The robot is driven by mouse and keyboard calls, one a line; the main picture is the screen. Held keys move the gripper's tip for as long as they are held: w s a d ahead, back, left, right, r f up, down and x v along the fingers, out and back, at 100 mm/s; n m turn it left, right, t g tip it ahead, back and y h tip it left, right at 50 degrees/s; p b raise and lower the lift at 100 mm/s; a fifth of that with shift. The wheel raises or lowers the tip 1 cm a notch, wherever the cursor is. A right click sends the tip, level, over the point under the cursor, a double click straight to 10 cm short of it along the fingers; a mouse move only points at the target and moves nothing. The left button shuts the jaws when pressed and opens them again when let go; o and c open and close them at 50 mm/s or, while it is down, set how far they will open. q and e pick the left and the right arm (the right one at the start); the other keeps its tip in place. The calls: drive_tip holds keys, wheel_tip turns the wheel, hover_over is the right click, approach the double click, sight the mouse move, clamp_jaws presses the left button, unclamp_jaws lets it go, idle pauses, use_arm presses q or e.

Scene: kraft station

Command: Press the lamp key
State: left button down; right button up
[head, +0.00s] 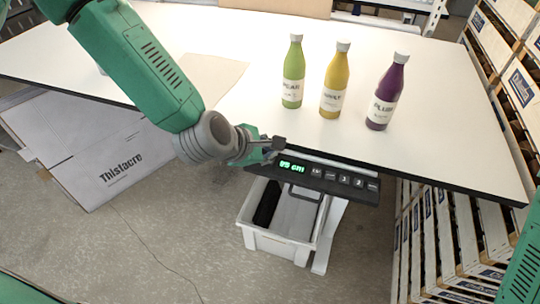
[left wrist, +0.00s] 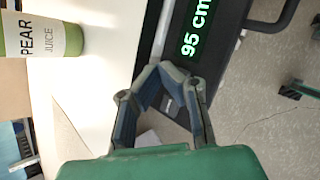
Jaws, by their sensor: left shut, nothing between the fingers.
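A dark control panel (head: 312,180) hangs at the table's front edge. It has a green lit display (head: 291,166) and a row of small keys (head: 344,179) to its right. The key labels are too small to read, so I cannot tell which one is the lamp key. In the left wrist view the display (left wrist: 194,30) reads 95 cm. My left gripper (head: 278,146) is shut and empty, at the left end of the panel by the display. The wrist view shows its fingers (left wrist: 168,85) closed just below the display; contact cannot be told. My right gripper is not in view.
Green, yellow and purple bottles (head: 293,75) (head: 335,82) (head: 386,95) stand upright on the white table (head: 440,130). A grey-white bin (head: 276,243) is below the panel. A large carton (head: 95,150) is at left, and stacked crates (head: 500,45) are at right.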

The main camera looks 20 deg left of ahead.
use_arm(q)
drive_tip(key=shift+r, duration=0.35)
wheel_tip(320, 180, up, 6)
drive_tip(key=p, duration=0.5)
idle(0.4)
